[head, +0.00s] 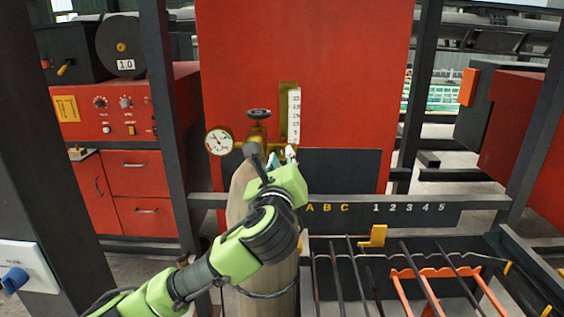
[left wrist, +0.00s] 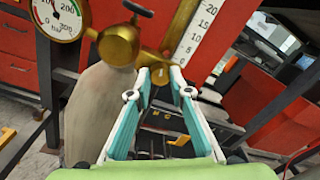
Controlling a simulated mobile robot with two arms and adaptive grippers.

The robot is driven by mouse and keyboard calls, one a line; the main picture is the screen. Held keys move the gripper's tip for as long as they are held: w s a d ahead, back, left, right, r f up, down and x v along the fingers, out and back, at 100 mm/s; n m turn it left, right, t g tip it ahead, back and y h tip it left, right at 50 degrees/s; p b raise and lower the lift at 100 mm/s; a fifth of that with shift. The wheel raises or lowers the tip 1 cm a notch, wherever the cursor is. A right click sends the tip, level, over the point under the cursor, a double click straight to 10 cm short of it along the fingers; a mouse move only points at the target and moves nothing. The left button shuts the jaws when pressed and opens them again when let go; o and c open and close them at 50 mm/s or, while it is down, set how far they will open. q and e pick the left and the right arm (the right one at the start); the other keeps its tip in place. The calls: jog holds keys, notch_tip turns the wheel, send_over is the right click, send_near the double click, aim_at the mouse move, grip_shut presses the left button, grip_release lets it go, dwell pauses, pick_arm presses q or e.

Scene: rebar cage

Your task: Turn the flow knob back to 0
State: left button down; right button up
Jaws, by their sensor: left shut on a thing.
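The flowmeter with its white numbered scale (head: 294,115) stands upright beside the brass valve (head: 257,134) on top of a gas cylinder (head: 236,195). The scale also shows in the left wrist view (left wrist: 191,36). My left gripper (head: 282,154) is at the foot of the flowmeter, right of the brass valve. In the left wrist view its fingertips (left wrist: 159,72) are a little apart around the flow knob's place, shut on it. The knob itself is mostly hidden by the fingers, so its setting cannot be read. My right gripper is not in view.
A round pressure gauge (head: 219,141) sticks out left of the valve, and a black handwheel (head: 259,113) tops it. A dark horizontal rail (head: 430,203) runs behind, with a rack of bars (head: 365,275) at lower right. Red cabinets stand behind.

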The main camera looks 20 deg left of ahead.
pick_arm(q)
jog(key=n+b, duration=0.1)
jog(key=n, duration=0.4)
jog(key=shift+f+n+b, duration=0.15)
jog(key=shift+n+b, duration=0.15)
jog(key=shift+n, duration=0.1)
jog(key=n+y+b, duration=0.1)
jog(key=n+b, duration=0.1)
jog(key=n, duration=0.4)
jog(key=shift+f+n, duration=0.1)
jog(key=shift+n, duration=0.2)
jog(key=n+b, duration=0.1)
jog(key=n, duration=0.5)
jog(key=shift+d+f+n+b, duration=0.1)
jog(key=shift+n+b, duration=0.2)
jog(key=shift+b, duration=0.05)
jog(key=shift+n+y+b, duration=0.3)
jog(key=shift+n+b, duration=0.25)
jog(key=shift+n, duration=2.15)
jog(key=c, duration=1.8)
grip_release()
jog(key=shift+c, duration=0.2)
notch_tip(320, 180, up, 10)
jog(key=shift+r, duration=0.1)
